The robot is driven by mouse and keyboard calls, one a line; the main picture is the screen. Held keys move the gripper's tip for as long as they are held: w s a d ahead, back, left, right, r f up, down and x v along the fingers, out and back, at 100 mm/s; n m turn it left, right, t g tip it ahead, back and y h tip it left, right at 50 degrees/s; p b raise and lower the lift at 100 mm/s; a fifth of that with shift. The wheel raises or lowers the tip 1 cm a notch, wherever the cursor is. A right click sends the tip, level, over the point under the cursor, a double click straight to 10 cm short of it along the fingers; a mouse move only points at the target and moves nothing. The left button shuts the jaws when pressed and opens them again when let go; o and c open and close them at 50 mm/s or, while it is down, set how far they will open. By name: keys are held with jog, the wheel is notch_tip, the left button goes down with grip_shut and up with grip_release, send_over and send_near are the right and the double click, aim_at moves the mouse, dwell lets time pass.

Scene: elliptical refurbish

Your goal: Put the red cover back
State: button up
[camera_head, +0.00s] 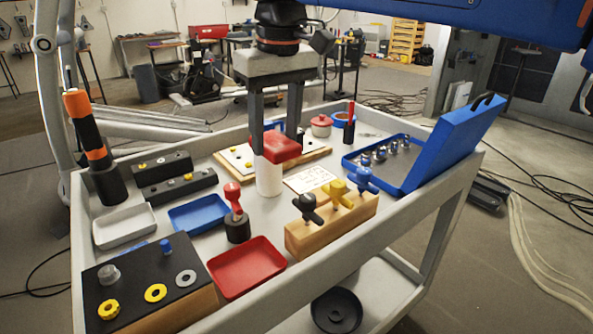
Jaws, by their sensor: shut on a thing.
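The red cover (283,147) is a rounded red cap. My gripper (277,143) points straight down over the cart, and its two grey fingers are shut on the cover's sides. A white cylinder (269,180) stands upright right below the cover in the picture. The cover hides the cylinder's top, and I cannot tell whether the two touch. The cover looks shifted a little to the right of the cylinder. A second small round pot with a red top (321,124) stands behind and to the right.
The grey cart (433,187) has raised rims. A red tray (247,266) and a dark red-handled tool (236,215) stand in front. A wooden block with knobs (328,228) is close at right, and an open blue case (446,150) stands farther right. A blue tray (199,214) lies left.

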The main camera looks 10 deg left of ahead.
jog(key=shift+w+f, duration=0.5)
jog(key=shift+w, duration=0.05)
notch_tip(320, 180, down, 13)
jog(key=shift+r, duration=0.2)
jog(key=shift+f, duration=2.2)
jog(key=o, duration=1.4)
jog(key=shift+f, duration=0.1)
jog(key=shift+c, duration=0.2)
